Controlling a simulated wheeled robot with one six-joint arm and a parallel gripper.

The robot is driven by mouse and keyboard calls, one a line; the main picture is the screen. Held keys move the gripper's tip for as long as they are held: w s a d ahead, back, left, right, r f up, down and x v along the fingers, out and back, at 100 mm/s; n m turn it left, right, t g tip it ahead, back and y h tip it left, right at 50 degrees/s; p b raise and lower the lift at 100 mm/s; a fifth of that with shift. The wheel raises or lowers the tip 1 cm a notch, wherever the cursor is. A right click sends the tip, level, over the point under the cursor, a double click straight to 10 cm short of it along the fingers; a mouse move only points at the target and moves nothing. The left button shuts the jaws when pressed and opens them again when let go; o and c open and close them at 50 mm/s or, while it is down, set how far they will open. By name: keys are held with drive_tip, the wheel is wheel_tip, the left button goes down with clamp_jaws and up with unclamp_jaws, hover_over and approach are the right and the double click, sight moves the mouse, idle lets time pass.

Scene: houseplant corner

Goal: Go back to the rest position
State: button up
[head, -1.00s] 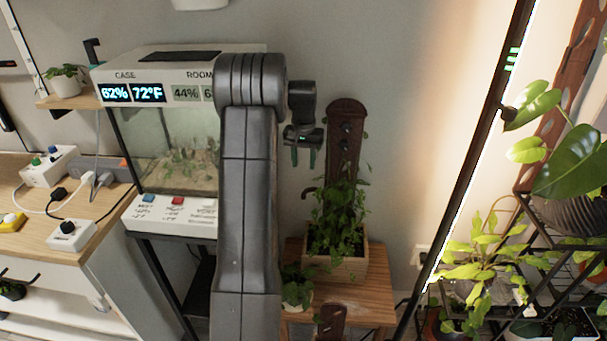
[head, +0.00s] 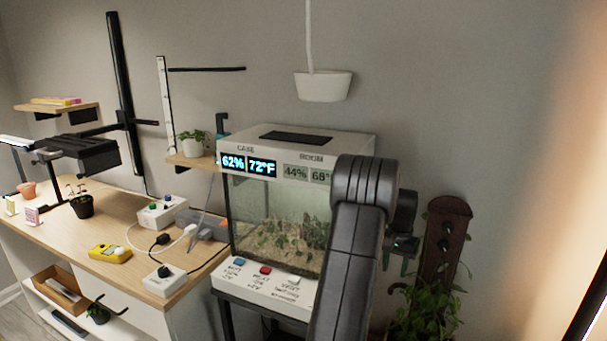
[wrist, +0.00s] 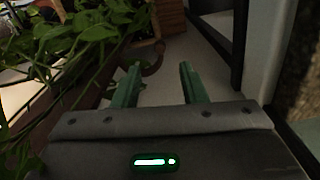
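My gripper (head: 398,264) hangs in the air at the right of the glass case, in front of the grey wall, with part of it hidden behind my arm. In the wrist view its two green fingers (wrist: 158,82) stand apart with nothing between them, so it is open and empty. Leaves of a trailing plant (wrist: 75,45) are close at the left of the fingers, and the gap between the fingers shows pale floor or wall.
The glass case (head: 285,218) with lit displays stands left of my arm. A planter with a dark wooden trellis (head: 443,245) is close at the right. A desk (head: 125,225) with switch boxes is at the left. A white lamp (head: 323,86) hangs above.

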sight(391, 289)
wheel_tip(391, 289, down, 8)
drive_tip(key=shift+r, duration=0.1)
drive_tip(key=shift+s+a+r+n, duration=0.1)
drive_tip(key=shift+s+n, duration=0.2)
drive_tip(key=shift+n, duration=0.3)
drive_tip(key=shift+w, duration=0.1)
